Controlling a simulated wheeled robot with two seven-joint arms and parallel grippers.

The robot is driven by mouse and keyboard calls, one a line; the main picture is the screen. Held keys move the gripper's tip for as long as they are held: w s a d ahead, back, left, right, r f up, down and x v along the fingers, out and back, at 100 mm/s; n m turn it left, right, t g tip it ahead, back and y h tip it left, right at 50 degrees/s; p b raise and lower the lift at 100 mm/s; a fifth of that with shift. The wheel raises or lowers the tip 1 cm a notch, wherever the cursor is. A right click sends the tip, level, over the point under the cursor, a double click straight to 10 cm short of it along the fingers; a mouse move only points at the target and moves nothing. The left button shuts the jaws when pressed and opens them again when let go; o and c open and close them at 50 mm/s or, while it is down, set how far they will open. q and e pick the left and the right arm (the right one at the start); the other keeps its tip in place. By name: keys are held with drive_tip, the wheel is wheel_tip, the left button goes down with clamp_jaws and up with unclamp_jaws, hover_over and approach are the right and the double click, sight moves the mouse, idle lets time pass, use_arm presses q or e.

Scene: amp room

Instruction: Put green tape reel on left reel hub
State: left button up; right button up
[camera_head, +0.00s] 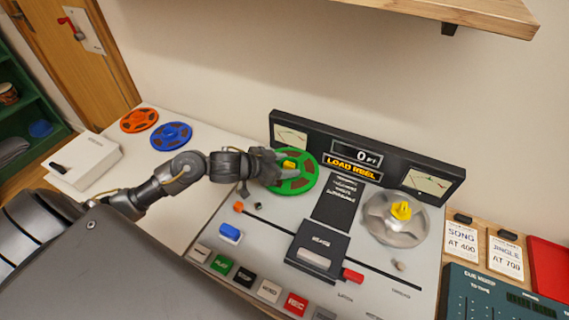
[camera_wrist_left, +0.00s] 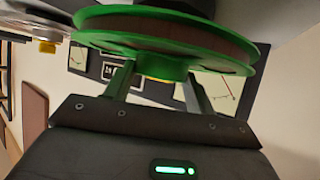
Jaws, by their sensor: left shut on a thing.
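The green tape reel (camera_head: 304,183) is at the left side of the tape machine, over the left reel hub. My left gripper (camera_head: 277,166) is at the reel's left side. In the left wrist view the fingers (camera_wrist_left: 156,82) are shut on the central boss of the green reel (camera_wrist_left: 165,47), and some yellow shows between them. The hub's base is hidden, so I cannot tell whether the reel rests fully on it. My right gripper is not in view.
A clear reel with a yellow cap (camera_head: 401,210) sits on the machine's right hub. The display (camera_head: 352,164) reads LOAD REEL. Orange (camera_head: 139,120) and blue (camera_head: 171,135) reels lie on the white table at left. A wooden shelf (camera_head: 460,14) overhangs at upper right.

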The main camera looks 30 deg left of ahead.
use_arm(q)
drive_tip(key=shift+f+b, duration=0.8)
drive_tip(key=shift+f, duration=0.6)
drive_tip(key=o, duration=1.2)
drive_tip(key=shift+o, duration=0.4)
drive_tip(key=shift+f, duration=0.15)
drive_tip(key=shift+s, duration=0.15)
drive_tip(key=v, duration=1)
drive_tip(key=shift+a+r, duration=0.25)
drive_tip(key=shift+r, duration=0.1)
drive_tip(key=shift+s, duration=0.15)
